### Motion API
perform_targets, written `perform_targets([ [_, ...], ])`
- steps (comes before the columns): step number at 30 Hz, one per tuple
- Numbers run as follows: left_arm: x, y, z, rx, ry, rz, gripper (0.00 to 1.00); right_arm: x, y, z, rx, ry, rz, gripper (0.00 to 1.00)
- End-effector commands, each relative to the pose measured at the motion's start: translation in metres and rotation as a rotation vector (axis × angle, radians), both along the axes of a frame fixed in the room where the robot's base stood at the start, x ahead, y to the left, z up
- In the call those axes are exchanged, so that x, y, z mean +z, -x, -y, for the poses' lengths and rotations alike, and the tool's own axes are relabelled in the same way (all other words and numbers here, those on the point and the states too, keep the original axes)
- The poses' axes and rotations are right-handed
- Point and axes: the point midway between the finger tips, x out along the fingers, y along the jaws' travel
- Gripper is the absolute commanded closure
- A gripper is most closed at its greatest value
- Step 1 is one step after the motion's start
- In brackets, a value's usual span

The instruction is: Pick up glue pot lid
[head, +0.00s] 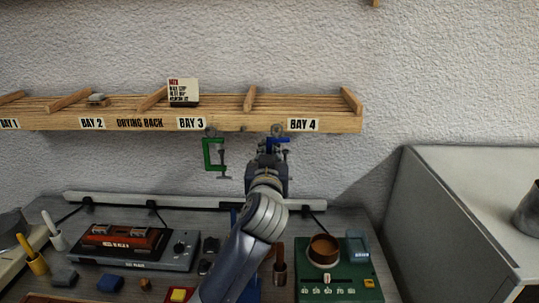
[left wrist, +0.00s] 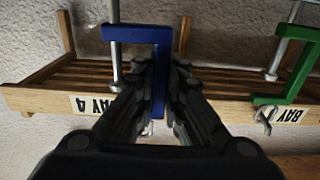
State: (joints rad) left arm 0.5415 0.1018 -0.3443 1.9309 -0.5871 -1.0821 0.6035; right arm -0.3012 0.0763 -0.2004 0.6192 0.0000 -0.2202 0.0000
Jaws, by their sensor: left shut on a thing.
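My left gripper (head: 267,158) is raised in front of the drying rack at BAY 4. It is shut on a blue clamp (head: 280,140) at the rack's front edge. In the left wrist view the blue clamp (left wrist: 161,40) sits between the two dark fingers. A round brown pot (head: 323,248) with a pale rim stands on a green unit at the lower right of the head view, well below the gripper. I take it for the glue pot; I cannot tell its lid apart from it. My right gripper is not in view.
A green clamp (head: 208,155) hangs from the rack (head: 60,122) left of my gripper. On the bench are the green unit (head: 340,288), a grey device with a red-brown top (head: 125,243), and several small blocks. A pale cabinet (head: 450,220) stands at right.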

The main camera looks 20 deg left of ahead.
Motion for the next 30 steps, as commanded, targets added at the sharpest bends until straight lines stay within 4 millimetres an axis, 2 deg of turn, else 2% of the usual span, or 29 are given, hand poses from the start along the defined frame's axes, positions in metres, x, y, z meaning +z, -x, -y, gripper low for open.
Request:
perform_targets([
  [15,-0.001,0.121,0.035,-0.003,0.005,0.006,1.0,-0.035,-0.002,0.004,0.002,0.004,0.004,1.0],
  [22,0.001,0.148,0.043,-0.001,0.001,0.003,1.0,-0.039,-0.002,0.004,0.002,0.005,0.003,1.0],
  [26,0.0,0.152,0.043,-0.002,0.0,0.002,1.0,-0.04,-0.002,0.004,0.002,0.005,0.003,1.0],
  [30,-0.015,0.15,0.042,-0.015,-0.008,-0.007,1.0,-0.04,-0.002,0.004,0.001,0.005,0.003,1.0],
])
